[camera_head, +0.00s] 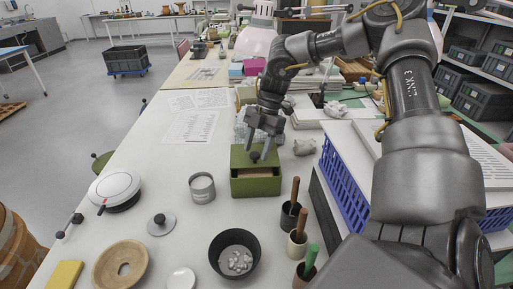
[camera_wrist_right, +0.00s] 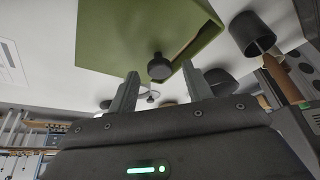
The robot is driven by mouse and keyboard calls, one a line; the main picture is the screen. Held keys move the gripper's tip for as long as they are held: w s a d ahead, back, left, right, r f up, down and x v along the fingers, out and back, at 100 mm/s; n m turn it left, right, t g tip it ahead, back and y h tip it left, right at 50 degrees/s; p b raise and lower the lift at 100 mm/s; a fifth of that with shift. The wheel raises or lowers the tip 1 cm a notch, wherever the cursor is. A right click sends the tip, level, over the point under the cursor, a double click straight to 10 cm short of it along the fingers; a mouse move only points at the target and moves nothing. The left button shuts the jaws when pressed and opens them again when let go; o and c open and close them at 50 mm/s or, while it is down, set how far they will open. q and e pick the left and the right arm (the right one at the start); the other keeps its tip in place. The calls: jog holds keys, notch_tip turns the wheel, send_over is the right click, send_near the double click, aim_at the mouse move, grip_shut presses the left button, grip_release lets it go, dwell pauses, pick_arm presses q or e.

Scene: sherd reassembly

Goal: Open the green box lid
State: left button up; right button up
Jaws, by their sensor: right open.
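The green box (camera_head: 256,187) stands on the white table, right of the centre. Its green lid (camera_head: 238,157) has a dark round knob (camera_head: 255,156) and covers the far part of the box. A tan strip shows at the near side, apparently the box's inside. In the right wrist view the lid (camera_wrist_right: 120,35) fills the upper middle, with the knob (camera_wrist_right: 159,67) beyond the gap between my fingers. My right gripper (camera_head: 260,155) is open, reaching down at the knob. I cannot tell whether the fingers touch it. My left gripper is out of view.
A grey can (camera_head: 202,189) stands left of the box. A black bowl of sherds (camera_head: 235,257) is nearer. A blue crate (camera_head: 343,187) lies to the right. Papers (camera_head: 190,125) lie flat on the left.

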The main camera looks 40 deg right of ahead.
jog(key=shift+a+f, duration=0.1)
jog(key=shift+f, duration=0.1)
grip_shut()
dwell(0.3)
